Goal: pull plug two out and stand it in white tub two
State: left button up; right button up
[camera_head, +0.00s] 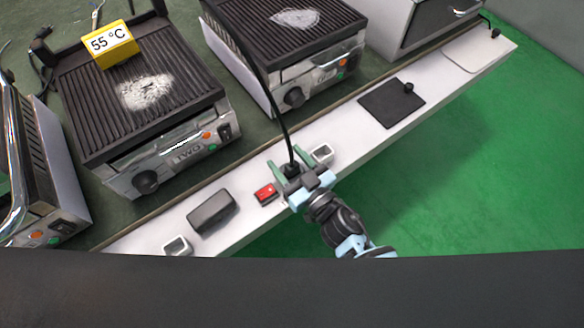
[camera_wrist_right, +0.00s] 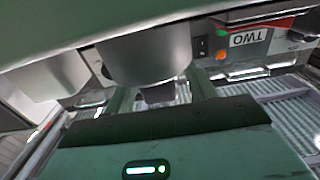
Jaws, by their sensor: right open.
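A black plug (camera_head: 292,169) with a black cord rising from it is on the white ledge (camera_head: 245,228), in front of the gap between two grills. My right gripper (camera_head: 288,166) is open, its green fingers on either side of the plug; I cannot tell whether they touch it. The right wrist view shows the fingers (camera_wrist_right: 160,92) with a dark block between them. A small white tub (camera_head: 322,153) is just right of the gripper; another white tub (camera_head: 177,246) is at the ledge's lower left. No numbers are readable on plug or tubs. My left gripper is not in view.
A red switch (camera_head: 265,193) and a black box (camera_head: 211,212) lie left of the gripper. A black plate (camera_head: 392,103) lies further right. Green floor (camera_head: 480,190) is clear.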

jog(key=shift+w+a, duration=0.15)
jog(key=shift+w, duration=0.1)
jog(key=shift+c, duration=0.3)
jog(key=c, duration=1)
